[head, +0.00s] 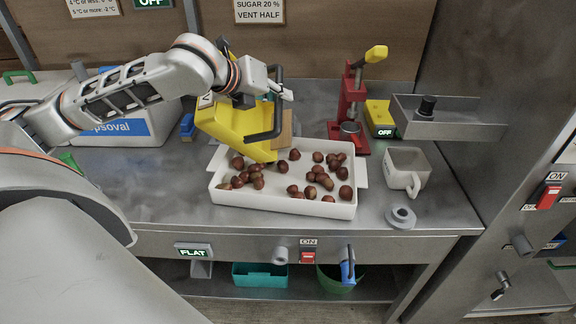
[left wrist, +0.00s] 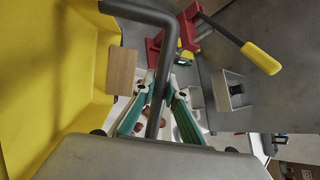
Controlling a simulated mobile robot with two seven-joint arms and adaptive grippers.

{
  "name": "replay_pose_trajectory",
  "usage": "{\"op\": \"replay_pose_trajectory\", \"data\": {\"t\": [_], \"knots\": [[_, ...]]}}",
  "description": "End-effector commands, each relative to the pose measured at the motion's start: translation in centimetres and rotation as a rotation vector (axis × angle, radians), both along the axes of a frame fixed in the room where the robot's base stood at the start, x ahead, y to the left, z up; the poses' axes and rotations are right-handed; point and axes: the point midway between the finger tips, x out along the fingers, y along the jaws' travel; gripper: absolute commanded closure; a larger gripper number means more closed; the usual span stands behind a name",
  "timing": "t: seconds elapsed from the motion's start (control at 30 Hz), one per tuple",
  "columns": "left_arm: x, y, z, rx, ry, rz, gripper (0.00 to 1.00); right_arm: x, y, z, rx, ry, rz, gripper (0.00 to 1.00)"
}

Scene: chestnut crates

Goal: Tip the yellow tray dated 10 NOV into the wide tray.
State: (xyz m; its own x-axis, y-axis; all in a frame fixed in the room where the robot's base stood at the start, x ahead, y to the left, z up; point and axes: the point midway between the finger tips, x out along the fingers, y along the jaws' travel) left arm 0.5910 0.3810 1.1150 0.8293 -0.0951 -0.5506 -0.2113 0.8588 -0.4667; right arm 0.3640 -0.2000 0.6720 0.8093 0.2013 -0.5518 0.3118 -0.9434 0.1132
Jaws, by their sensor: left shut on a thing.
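The yellow tray (head: 232,128) is held tilted above the left part of the white wide tray (head: 285,207), its lower edge down towards the chestnuts. My left gripper (head: 284,95) is shut on the dark handle of the yellow tray. In the left wrist view the green fingers (left wrist: 158,95) close around the dark bar, with the yellow wall (left wrist: 50,70) at left. Several brown chestnuts (head: 323,180) lie in the wide tray, in a left and a right group. I cannot read a date on the yellow tray. My right gripper is not in view.
A red press (head: 348,105) with a yellow-tipped lever stands behind the wide tray. A white mug-like container (head: 405,170) and a grey round piece (head: 400,217) are at right. A white and blue box (head: 125,125) stands at left. The counter's front left is clear.

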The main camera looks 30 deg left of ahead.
Motion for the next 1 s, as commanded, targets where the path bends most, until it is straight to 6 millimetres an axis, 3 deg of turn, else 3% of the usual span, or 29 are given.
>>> {"op": "replay_pose_trajectory", "data": {"t": [0.4,0.63,1.0], "knots": [[-0.7,3.3,-0.8,-0.13,-0.032,0.018,1.0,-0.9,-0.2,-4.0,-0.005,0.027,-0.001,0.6],[-1.0,4.8,-0.2,-0.197,-0.055,0.024,1.0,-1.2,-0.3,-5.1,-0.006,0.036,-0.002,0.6],[-1.5,6.9,1.0,-0.298,-0.097,0.029,1.0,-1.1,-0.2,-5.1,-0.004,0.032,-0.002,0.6]]}}
